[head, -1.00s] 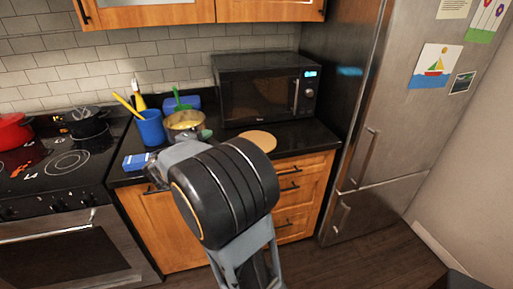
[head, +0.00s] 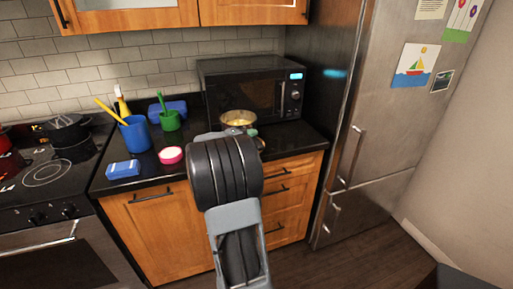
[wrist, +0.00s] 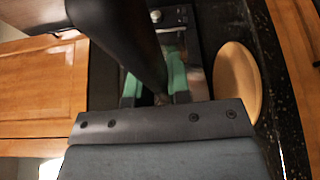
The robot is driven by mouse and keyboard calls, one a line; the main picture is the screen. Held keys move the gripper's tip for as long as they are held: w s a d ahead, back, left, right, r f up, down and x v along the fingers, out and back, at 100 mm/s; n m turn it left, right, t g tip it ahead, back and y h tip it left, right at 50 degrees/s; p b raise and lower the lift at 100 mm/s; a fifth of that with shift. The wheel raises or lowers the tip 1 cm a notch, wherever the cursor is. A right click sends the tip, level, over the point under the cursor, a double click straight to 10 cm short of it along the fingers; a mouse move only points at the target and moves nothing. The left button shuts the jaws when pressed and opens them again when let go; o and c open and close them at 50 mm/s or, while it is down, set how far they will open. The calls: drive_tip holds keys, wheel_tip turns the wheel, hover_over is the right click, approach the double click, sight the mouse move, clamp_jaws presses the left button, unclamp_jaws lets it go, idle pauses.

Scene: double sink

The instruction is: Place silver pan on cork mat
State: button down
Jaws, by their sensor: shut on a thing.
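The silver pan (head: 238,119), with a yellowish inside, shows in the head view in front of the microwave. It looks roughly level. My gripper (wrist: 156,92) is shut on the pan; in the wrist view its green fingertips close around a dark bar that looks like the handle. The round cork mat (wrist: 237,82) lies bare on the counter, right of my fingers in the wrist view. In the head view my arm hides most of the mat. The gap between pan and mat cannot be judged.
The microwave (head: 250,92) stands behind the pan. To the left on the black counter are a blue cup (head: 135,134) with utensils, a green cup (head: 170,121), a pink-and-white round item (head: 171,155) and a blue box (head: 123,169). The fridge (head: 375,120) rises at right.

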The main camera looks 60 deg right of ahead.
wheel_tip(320, 180, down, 6)
drive_tip(key=d, duration=0.2)
drive_tip(key=shift+d, duration=0.4)
drive_tip(key=shift+s+f, duration=0.1)
drive_tip(key=shift+f, duration=0.15)
drive_tip(key=c, duration=1.1)
unclamp_jaws()
